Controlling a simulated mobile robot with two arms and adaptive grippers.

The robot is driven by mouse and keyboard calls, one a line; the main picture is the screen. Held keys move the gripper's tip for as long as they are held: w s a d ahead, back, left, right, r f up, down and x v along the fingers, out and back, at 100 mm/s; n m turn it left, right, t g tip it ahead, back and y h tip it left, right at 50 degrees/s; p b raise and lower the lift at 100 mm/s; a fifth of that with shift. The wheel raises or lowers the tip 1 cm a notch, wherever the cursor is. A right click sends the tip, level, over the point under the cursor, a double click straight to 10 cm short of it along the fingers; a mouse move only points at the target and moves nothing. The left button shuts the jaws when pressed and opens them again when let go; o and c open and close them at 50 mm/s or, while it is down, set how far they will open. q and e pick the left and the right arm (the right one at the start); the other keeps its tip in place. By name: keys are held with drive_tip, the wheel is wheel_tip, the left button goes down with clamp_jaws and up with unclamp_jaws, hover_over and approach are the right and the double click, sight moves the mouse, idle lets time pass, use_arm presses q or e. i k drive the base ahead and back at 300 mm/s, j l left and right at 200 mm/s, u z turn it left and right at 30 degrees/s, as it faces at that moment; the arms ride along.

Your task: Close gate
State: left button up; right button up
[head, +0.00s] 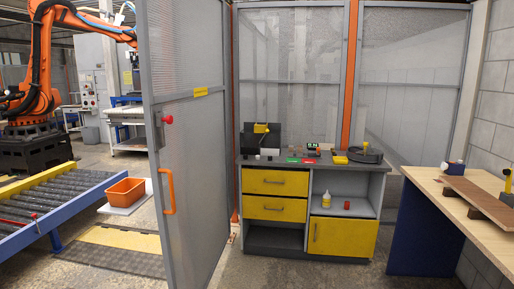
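The gate (190,140) is a tall grey-framed mesh panel with a solid lower part, left of centre in the head view. It stands swung open, its near edge towards me. It has an orange handle (168,190), a red knob (168,119) on a latch plate and a small yellow label (200,92). The doorway to its left is open, showing the robot cell behind. Neither of my grippers is in view.
A workbench (315,205) with yellow drawers stands behind the gate. A wooden table (460,212) holding a brown board (483,200) is at the right. A roller conveyor (55,195), an orange bin (126,191) and an orange robot arm (45,60) are at the left. The floor in front is clear.

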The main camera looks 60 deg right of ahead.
sight(152, 104)
drive_tip(key=z, duration=1.75)
drive_tip(key=i+l+z, duration=0.35)
drive_tip(key=i, duration=0.75)
drive_tip(key=i+l+z, duration=0.1)
drive_tip(key=i+z, duration=0.3)
drive_tip(key=i, duration=0.75)
